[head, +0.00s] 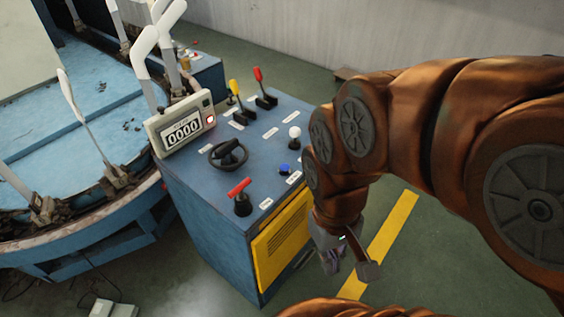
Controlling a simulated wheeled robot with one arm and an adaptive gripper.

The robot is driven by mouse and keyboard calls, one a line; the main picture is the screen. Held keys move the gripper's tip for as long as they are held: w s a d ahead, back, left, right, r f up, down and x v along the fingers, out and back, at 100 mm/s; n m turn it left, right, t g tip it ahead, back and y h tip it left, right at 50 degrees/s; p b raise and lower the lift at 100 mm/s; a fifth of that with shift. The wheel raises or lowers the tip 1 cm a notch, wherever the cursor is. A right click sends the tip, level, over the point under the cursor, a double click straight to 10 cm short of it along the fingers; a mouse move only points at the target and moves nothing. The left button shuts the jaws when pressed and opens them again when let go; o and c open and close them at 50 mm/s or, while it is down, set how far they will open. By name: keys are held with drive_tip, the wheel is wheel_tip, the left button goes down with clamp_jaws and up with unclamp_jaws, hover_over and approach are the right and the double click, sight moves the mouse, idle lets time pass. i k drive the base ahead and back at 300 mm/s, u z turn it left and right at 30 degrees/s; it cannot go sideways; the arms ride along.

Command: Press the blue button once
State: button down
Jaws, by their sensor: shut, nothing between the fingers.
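The blue button (284,169) sits on the sloping top of the blue control console (200,205), near its right edge, with a white label beside it. Nothing covers it. My gripper (334,262) hangs to the right of the console, lower than its top, pointing down, beside the yellow vented panel. It is shut and empty. It is apart from the button, to its lower right in the head view.
Around the button stand a white-knobbed lever (295,132), a red T-handle (240,188), a black handwheel (229,154), and yellow (236,88) and red (259,75) levers. A counter display (181,131) reads 0000. A round blue machine (85,130) stands left.

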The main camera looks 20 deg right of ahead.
sight(284, 167)
drive_tip(key=k, duration=1.35)
drive_tip(key=u, duration=0.8)
drive_tip(key=i, duration=1.55)
drive_tip(key=z, duration=0.85)
